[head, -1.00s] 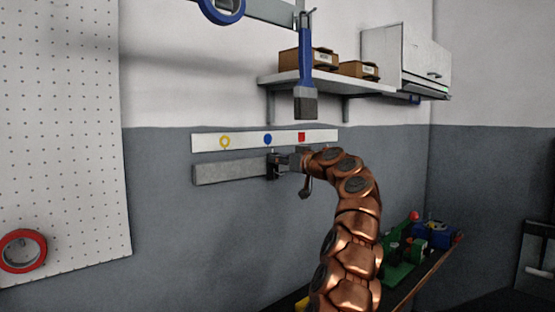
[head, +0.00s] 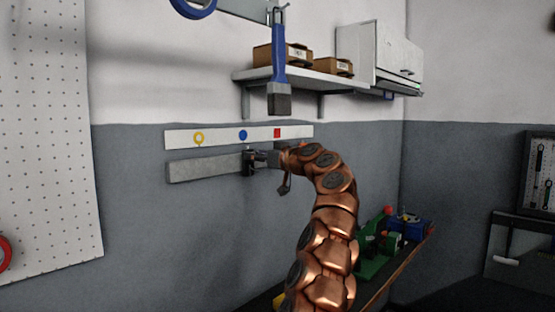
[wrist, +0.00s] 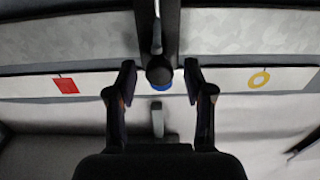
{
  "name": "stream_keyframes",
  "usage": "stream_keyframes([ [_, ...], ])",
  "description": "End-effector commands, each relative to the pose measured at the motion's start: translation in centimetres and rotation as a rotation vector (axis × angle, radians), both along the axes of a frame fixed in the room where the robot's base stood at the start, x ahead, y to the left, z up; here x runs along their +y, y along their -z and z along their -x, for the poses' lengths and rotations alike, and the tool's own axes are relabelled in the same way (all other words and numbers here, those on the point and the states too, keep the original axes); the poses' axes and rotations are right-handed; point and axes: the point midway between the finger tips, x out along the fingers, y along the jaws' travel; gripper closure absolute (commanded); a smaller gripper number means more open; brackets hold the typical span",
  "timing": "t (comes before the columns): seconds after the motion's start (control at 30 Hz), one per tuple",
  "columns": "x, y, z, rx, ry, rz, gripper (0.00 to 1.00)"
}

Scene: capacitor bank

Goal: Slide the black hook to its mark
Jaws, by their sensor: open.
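The black hook (head: 248,161) sits on the grey rail (head: 205,166) on the wall, roughly below the blue round mark (head: 243,135). My gripper (head: 263,158) is at the hook, reaching in from the right. In the wrist view my gripper (wrist: 156,88) is open, one finger on each side of the hook (wrist: 157,70), with gaps between. There the hook hides most of the blue mark (wrist: 164,98). The yellow ring mark (head: 199,137) is left of blue and the red square mark (head: 277,133) right of it in the head view.
A blue-handled brush (head: 279,75) hangs above the white mark strip (head: 221,138). A shelf (head: 300,81) with brown boxes is at upper right. A bench with green and blue items (head: 385,245) stands right of my arm. The wall below the rail is clear.

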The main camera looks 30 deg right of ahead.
Motion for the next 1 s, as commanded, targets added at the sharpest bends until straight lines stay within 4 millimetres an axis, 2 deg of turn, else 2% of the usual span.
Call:
stream_keyframes([
  [0.37, -0.7, -0.1, 3.2, -0.004, -0.001, -0.002, 0.48],
  [1.0, -2.5, 0.0, 9.9, -0.003, 0.002, -0.002, 0.48],
])
